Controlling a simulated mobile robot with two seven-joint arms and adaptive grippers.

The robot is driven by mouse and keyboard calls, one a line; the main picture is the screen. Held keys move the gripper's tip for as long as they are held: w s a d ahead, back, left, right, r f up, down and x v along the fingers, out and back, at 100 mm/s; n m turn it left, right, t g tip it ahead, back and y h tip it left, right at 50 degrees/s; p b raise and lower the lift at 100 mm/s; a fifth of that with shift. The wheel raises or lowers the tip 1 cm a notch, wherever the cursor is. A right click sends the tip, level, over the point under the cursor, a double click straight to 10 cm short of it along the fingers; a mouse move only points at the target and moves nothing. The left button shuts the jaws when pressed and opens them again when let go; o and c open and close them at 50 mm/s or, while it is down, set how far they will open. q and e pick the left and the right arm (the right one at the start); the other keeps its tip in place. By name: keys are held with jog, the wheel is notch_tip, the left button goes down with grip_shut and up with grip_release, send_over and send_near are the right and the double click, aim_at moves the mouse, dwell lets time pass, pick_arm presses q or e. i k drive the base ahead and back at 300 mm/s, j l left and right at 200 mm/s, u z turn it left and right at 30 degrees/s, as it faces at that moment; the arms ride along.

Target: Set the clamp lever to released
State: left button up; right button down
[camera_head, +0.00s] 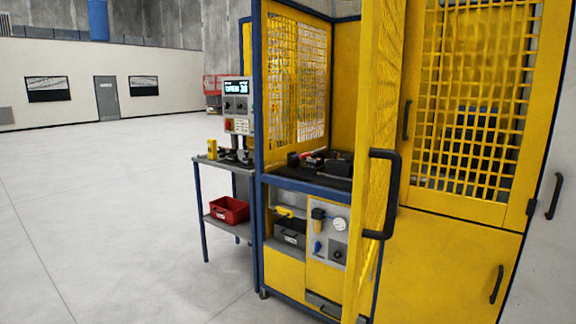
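A yellow machine cell with blue frame posts stands right of centre. Inside it, on a dark work surface (300,178), sits a small dark fixture with red parts (312,160). A clamp lever cannot be made out clearly at this size, nor can its position. The yellow cell door (377,120) with a black handle (386,193) stands swung outward and hides the right part of the work surface. Neither of my grippers shows in the head view.
A side table (228,164) left of the cell holds a yellow can (212,149) and dark items, with a red bin (230,210) on its lower shelf. A control panel (237,104) stands above it. The floor (110,220) to the left is clear.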

aim_at(313, 154)
jog(key=i+j, duration=0.1)
jog(key=j, duration=0.4)
jog(key=i+j+u, duration=0.1)
jog(key=j, duration=0.4)
jog(key=i+j, duration=0.3)
jog(key=i, duration=0.2)
jog(key=i+j+u, duration=0.15)
jog(key=i+j, duration=0.2)
jog(key=i, duration=0.15)
jog(key=i+l, duration=0.25)
jog(key=i, duration=0.25)
jog(key=i+l, duration=0.25)
jog(key=i, duration=0.2)
jog(key=u, duration=0.05)
